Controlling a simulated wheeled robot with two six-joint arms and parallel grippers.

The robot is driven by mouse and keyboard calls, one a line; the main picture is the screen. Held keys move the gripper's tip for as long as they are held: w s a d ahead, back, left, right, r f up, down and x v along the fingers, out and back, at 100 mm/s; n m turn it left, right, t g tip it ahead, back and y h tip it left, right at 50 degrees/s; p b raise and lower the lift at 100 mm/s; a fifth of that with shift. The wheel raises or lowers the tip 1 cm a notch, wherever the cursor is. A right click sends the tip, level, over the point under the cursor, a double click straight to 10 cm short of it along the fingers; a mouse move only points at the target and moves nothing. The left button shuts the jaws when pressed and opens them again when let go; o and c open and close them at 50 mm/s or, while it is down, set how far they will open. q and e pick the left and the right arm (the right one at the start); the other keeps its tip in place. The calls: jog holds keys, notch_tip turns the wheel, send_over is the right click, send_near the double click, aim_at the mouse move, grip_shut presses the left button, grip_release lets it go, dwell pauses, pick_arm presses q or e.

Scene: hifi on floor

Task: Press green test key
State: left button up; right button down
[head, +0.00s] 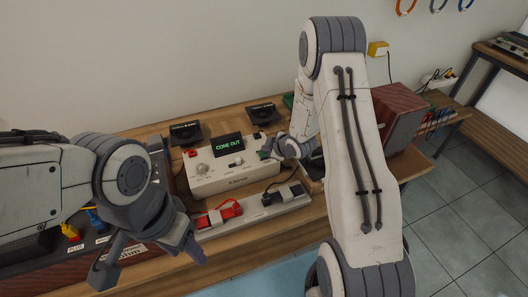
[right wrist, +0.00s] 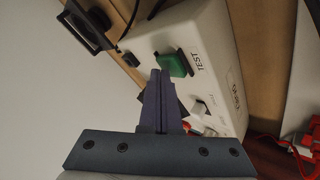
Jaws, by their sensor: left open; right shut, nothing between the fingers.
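The green test key (right wrist: 173,64) sits on the white tester box (right wrist: 205,75), beside the word TEST, in the right wrist view. In the head view the box (head: 225,172) stands on the bench with a lit display (head: 228,144) reading CONE OUT. The key (head: 264,155) shows there only as a small green patch beside my right gripper (head: 270,151). My right gripper (right wrist: 158,73) is shut and empty, its tips right beside the key's edge; I cannot tell whether they touch it. My left gripper (head: 150,262) is open and empty at the front left, away from the box.
A grey tray (head: 250,213) in front of the box holds a red clip (head: 218,214) and a black clip (head: 282,194). Two black stands (head: 186,132) (head: 262,112) are behind the box. A brown speaker cabinet (head: 400,115) stands at right.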

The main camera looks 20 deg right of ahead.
aim_at(266, 154)
dwell(0.3)
jog(key=shift+r+p, duration=0.7)
jog(key=shift+r, duration=0.4)
notch_tip(266, 154, up, 5)
jog(key=p, duration=0.3)
jog(key=shift+p, duration=0.4)
